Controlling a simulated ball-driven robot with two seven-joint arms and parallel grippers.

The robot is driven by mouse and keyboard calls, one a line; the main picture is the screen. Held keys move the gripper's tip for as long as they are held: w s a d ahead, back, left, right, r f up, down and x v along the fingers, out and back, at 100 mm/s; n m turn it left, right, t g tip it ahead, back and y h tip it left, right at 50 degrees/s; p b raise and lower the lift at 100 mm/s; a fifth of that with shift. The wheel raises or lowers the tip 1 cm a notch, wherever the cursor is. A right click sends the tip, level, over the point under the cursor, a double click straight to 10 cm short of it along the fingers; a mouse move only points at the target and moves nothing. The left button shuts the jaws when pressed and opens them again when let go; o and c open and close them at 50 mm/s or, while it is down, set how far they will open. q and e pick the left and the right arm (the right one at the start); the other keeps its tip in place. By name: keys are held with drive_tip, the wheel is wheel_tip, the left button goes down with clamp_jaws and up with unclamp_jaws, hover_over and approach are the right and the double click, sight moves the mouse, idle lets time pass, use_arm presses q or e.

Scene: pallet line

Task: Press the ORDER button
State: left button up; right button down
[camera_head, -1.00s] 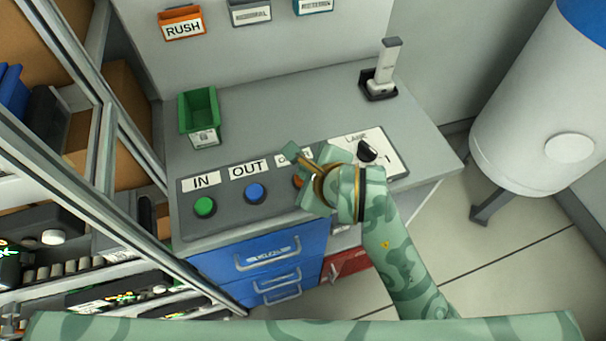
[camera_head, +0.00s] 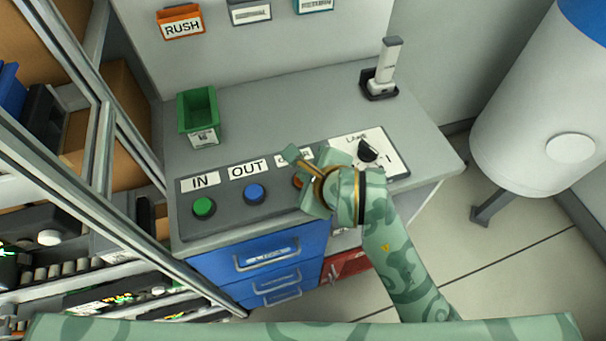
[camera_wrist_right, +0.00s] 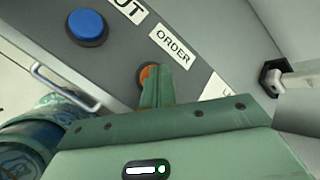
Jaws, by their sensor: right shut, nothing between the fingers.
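In the right wrist view part of the orange button (camera_wrist_right: 143,75) shows beside the shut fingertips, below the ORDER label (camera_wrist_right: 173,45). My right gripper (camera_head: 291,155) is shut and empty, over the panel at the button; it also shows in the right wrist view (camera_wrist_right: 157,72). I cannot tell whether the fingertips touch the button. My left gripper is not in view.
On the same panel are a green IN button (camera_head: 204,207), a blue OUT button (camera_head: 254,193) and a LANE knob (camera_head: 368,151). A green bin (camera_head: 199,112) and a grey-white scanner in a holder (camera_head: 385,70) stand behind. A blue drawer front (camera_head: 262,258) lies below.

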drive_tip(key=shift+r+p, duration=0.7)
drive_tip(key=shift+r, duration=0.15)
wheel_tip(320, 180, up, 5)
drive_tip(key=p, duration=0.4)
drive_tip(key=shift+r, duration=0.1)
idle(0.5)
